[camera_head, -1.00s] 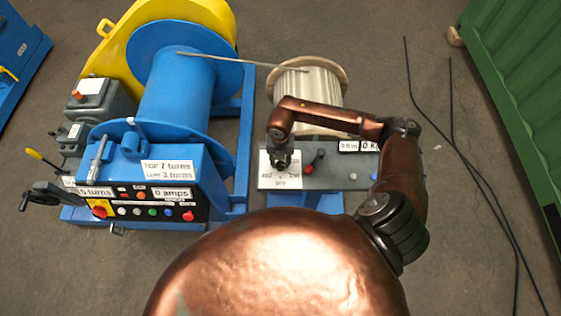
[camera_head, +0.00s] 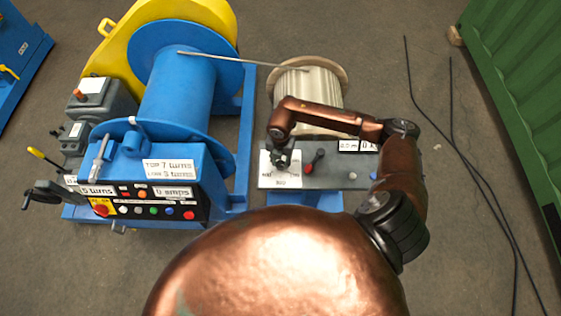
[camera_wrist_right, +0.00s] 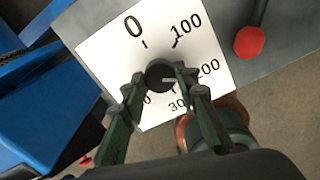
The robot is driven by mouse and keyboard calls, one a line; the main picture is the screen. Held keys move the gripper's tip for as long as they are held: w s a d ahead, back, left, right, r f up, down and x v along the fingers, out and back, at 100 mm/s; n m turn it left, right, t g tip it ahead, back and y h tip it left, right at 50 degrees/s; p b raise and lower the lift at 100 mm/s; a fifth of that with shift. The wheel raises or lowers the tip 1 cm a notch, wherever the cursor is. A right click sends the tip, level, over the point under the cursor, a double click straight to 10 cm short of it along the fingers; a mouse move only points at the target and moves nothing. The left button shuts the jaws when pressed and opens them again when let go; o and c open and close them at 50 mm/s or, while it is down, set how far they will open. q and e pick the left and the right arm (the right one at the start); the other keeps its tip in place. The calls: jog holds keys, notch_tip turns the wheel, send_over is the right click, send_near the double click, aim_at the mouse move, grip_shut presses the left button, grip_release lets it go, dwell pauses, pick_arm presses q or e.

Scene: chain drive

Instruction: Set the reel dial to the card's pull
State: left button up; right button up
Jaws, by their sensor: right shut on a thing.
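The reel dial is a black round knob (camera_wrist_right: 160,75) on a white square scale plate (camera_wrist_right: 105,50). In the right wrist view the plate shows 0, 100, 200 and 300, with a further number partly hidden by a finger. A pale line on the knob points roughly toward the 200 side. My right gripper (camera_wrist_right: 162,88) is shut on the knob from above. In the head view the right gripper (camera_head: 282,160) sits over the white plate (camera_head: 268,178) on the grey control box (camera_head: 325,178). I make out no card. My left gripper is not in view.
A red-knobbed lever (camera_head: 315,162) stands just right of the dial; its red end (camera_wrist_right: 250,42) is close in the wrist view. A cream reel (camera_head: 308,92) is behind. The blue winch (camera_head: 172,95) with its button panel (camera_head: 150,205) stands left.

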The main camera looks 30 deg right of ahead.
aim_at(280, 164)
jog(key=o, duration=1.2)
jog(key=shift+a, duration=0.1)
jog(key=shift+c, duration=0.2)
notch_tip(280, 164, up, 12)
